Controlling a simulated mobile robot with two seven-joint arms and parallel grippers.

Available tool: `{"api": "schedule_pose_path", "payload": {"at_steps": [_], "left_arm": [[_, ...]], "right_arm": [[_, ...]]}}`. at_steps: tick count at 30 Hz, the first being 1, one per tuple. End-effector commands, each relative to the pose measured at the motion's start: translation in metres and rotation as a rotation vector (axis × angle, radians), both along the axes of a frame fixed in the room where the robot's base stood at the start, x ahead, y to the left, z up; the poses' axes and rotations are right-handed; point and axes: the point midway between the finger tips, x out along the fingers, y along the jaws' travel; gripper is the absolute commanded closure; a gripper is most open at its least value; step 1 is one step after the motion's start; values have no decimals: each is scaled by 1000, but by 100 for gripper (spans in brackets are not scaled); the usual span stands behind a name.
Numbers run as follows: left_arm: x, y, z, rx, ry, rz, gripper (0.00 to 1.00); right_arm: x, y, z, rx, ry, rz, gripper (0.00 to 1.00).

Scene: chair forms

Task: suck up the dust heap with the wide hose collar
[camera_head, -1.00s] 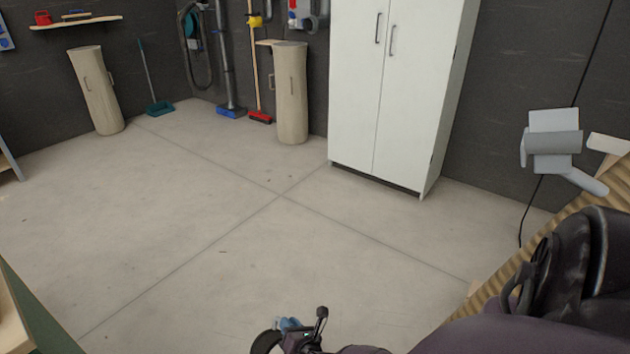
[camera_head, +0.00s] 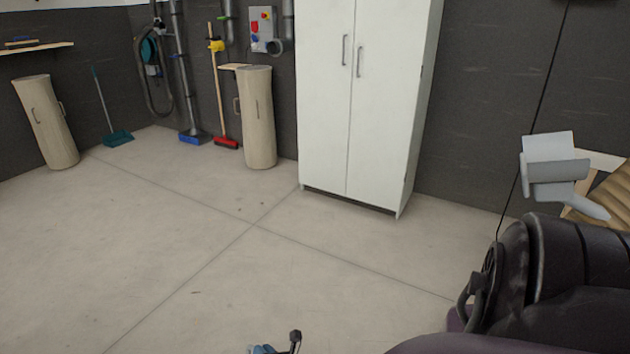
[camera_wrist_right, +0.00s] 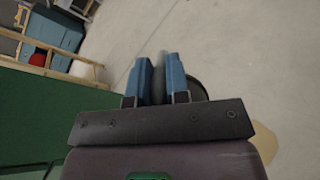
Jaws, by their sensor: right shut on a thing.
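My right gripper (camera_wrist_right: 158,80) shows in the right wrist view as two blue fingers. They are shut on a dark grey, round-edged thing (camera_wrist_right: 199,88), mostly hidden behind them; I cannot tell whether it is the wide hose collar. In the head view the right gripper (camera_head: 262,350) is only a blue bit at the bottom edge. I cannot make out a clear dust heap; a tan patch (camera_wrist_right: 264,143) lies at the right in the wrist view. My left gripper is out of view.
A white cabinet (camera_head: 365,100) stands at the back wall, with a beige cylinder (camera_head: 257,120) on its left. Brooms, a dustpan (camera_head: 118,139) and another beige cylinder (camera_head: 47,125) stand farther left. A grey fixture (camera_head: 555,172) is at the right. The middle floor is clear.

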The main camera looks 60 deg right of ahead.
Motion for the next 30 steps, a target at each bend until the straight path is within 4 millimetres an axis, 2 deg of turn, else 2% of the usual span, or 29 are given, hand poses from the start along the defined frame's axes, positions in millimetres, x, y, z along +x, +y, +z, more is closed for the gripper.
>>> {"api": "schedule_pose_path", "payload": {"at_steps": [3, 13, 20, 25, 30], "left_arm": [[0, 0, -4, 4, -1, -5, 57], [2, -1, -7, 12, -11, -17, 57], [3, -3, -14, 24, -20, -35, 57], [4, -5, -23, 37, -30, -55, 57], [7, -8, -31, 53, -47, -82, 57]], "right_arm": [[-8, 0, -14, 1, 18, -1, 100], [-22, 0, -39, 0, 52, -1, 100], [-48, 0, -79, 1, 111, 0, 100], [-80, 0, -122, 0, 178, 0, 100], [-124, 0, -172, 0, 262, -1, 100]]}}
